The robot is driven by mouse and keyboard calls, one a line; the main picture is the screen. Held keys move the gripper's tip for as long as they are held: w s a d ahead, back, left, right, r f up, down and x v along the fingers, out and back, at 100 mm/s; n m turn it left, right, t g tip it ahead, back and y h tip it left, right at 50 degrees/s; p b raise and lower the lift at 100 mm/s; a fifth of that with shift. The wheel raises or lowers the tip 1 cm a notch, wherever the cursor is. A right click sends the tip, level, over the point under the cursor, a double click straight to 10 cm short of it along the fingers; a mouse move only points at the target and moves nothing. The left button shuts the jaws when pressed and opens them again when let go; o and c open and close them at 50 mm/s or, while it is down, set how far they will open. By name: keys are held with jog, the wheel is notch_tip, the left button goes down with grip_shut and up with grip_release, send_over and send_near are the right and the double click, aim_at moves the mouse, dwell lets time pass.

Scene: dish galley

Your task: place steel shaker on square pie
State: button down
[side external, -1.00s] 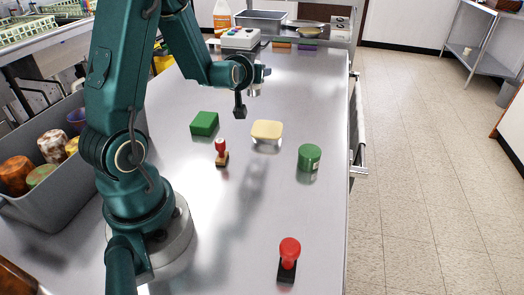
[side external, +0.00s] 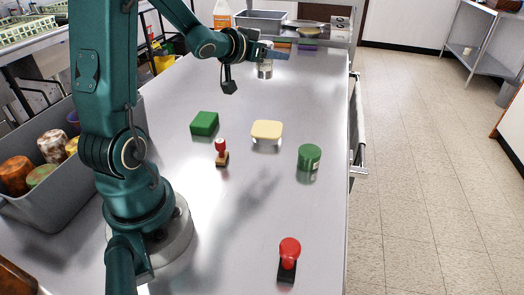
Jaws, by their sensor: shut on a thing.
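The steel shaker (side external: 265,71) is a small shiny metal cylinder in the far part of the steel counter. My gripper (side external: 268,54) is shut on it at its upper part, and the fingers partly hide it. I cannot tell how high its base is above the counter. The square pie (side external: 267,130) is pale yellow with rounded corners and lies flat on the counter, nearer the camera than the gripper. Its top is bare.
A green block (side external: 204,123), a red-topped stamp (side external: 221,152) and a green tin (side external: 309,157) stand around the pie. A larger red-knobbed stamp (side external: 288,259) is near the front. A grey bin (side external: 55,205) with several items is at left.

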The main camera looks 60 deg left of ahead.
jog(key=shift+w+d+f+m+t+h, duration=0.25)
jog(key=shift+f+m+h, duration=0.5)
jog(key=shift+f, duration=1.35)
jog(key=shift+w+d+f+m+h, duration=0.3)
jog(key=shift+f+m+h, duration=0.45)
jog(key=shift+f, duration=1.35)
jog(key=shift+w+d+f+m+t+h, duration=0.15)
jog(key=shift+d+f+m+h, duration=0.55)
jog(key=shift+f, duration=1.4)
jog(key=shift+a+f, duration=0.1)
jog(key=shift+a, duration=0.2)
jog(key=shift+c, duration=1.5)
grip_release()
jog(key=shift+f, duration=0.1)
jog(key=shift+s+r, duration=0.15)
jog(key=shift+r, duration=0.15)
jog(key=shift+v, duration=3.6)
